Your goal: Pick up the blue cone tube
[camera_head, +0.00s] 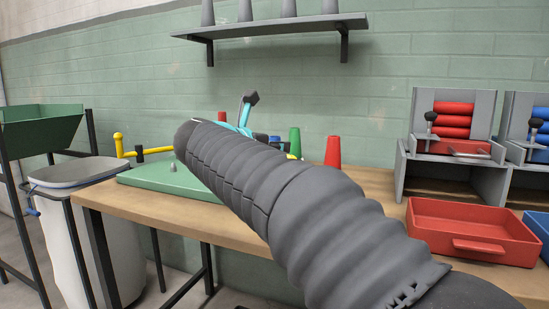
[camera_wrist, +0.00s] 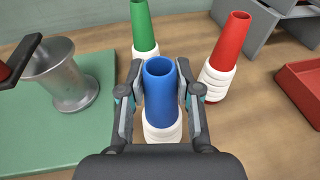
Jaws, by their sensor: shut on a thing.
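The blue cone tube (camera_wrist: 160,92) stands in the middle of the wrist view, with its open end towards the camera and white wound thread (camera_wrist: 162,132) around its lower part. My gripper (camera_wrist: 160,80) is shut on it, one finger on each side of the blue tube. Whether its base touches the table is hard to tell, since the gripper body hides part of it. In the head view my dark arm hides most of the gripper and the blue tube.
A green cone tube (camera_wrist: 143,28) stands behind the blue one and a red cone tube (camera_wrist: 231,42) to the right, both close. A metal spool (camera_wrist: 66,80) stands on the green board (camera_wrist: 30,139) at left. A red tray (camera_head: 470,226) lies at the right.

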